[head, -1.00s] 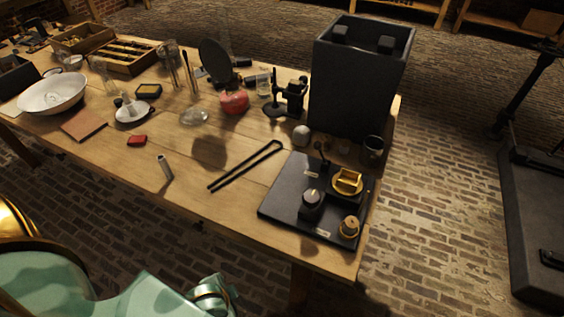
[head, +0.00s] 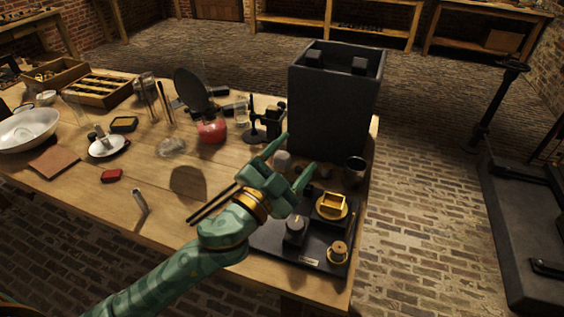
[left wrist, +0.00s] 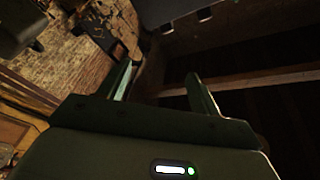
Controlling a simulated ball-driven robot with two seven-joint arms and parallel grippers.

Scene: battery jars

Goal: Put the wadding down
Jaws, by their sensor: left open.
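My left gripper (head: 298,156) is open above the table, in front of the tall dark box. Its two green fingers point up and to the right. In the left wrist view its fingers (left wrist: 158,82) are spread, with nothing held between them. A pale round lump (head: 282,160), possibly the wadding, shows between the fingers in the head view, near the foot of the box; I cannot tell whether it touches anything but the table. A whitish, translucent lump (head: 171,147) lies further left on the table. I cannot tell for sure which is the wadding. My right gripper is out of view.
The tall dark box (head: 335,110) stands at the table's right end, with a dark cup (head: 355,171) beside it. A black board (head: 285,243) with brass fittings lies in front. Black tongs (head: 205,208) are partly behind my arm.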

